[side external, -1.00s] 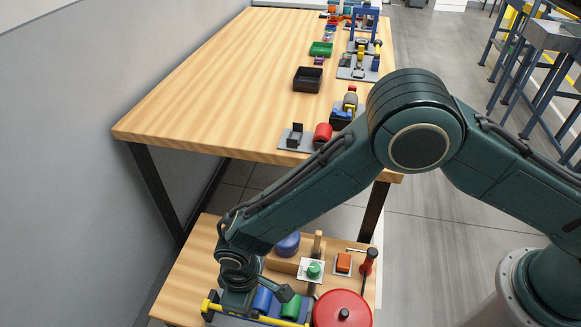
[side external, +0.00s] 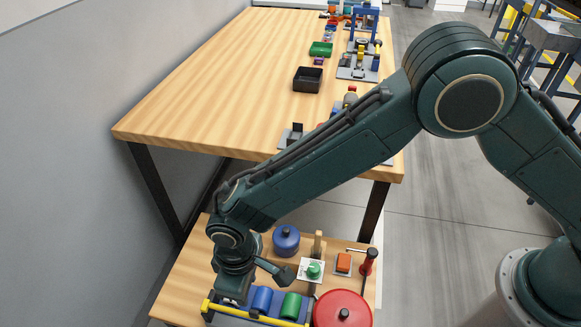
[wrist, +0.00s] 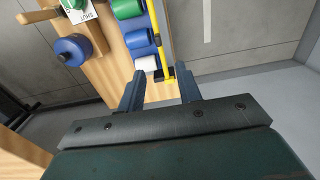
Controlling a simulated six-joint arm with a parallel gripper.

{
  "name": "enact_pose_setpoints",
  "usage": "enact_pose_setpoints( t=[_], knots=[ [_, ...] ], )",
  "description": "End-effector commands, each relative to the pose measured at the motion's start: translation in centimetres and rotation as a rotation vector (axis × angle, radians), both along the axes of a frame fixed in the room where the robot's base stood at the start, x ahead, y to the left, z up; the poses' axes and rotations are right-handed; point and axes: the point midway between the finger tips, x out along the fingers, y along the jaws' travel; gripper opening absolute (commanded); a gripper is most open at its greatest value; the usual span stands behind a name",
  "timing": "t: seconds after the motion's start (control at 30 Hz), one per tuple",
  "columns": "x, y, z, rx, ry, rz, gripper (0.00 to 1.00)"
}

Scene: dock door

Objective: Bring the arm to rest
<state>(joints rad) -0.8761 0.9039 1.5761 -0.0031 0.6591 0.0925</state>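My gripper (wrist: 160,76) is open in the wrist view, with two dark fingers spread and nothing held between them. In the side view my gripper hangs over the left end of a low wooden table (side external: 190,285); its fingertips are hard to make out there. Beyond the fingers in the wrist view is a rack with green (wrist: 127,8), blue (wrist: 139,38) and white (wrist: 147,63) rollers and a yellow rail (wrist: 159,40). The white roller lies just past the left finger; I cannot tell whether they touch.
On the low table are a blue knob (side external: 286,240), a green button (side external: 314,270), an orange block (side external: 344,262), a red-handled lever (side external: 368,262) and a red wheel (side external: 342,310). A higher workbench (side external: 220,90) stands behind, carrying a black bin (side external: 307,80). A grey wall (side external: 70,150) is at left.

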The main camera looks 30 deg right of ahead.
Motion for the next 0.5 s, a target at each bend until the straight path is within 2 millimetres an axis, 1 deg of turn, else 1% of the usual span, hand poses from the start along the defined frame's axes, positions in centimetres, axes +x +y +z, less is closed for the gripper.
enact_pose_setpoints(
  t=[0.13, 0.27, 0.37, 0.5],
  knots=[
    [0.7, -0.8, 1.4, 0.008, -0.007, -0.017, 0.35],
    [1.7, -2.2, 3.9, 0.023, -0.020, -0.046, 0.35],
    [2.6, -3.8, 6.3, 0.037, -0.034, -0.077, 0.35],
    [3.7, -6.6, 10.1, 0.058, -0.058, -0.127, 0.35]
  ],
)
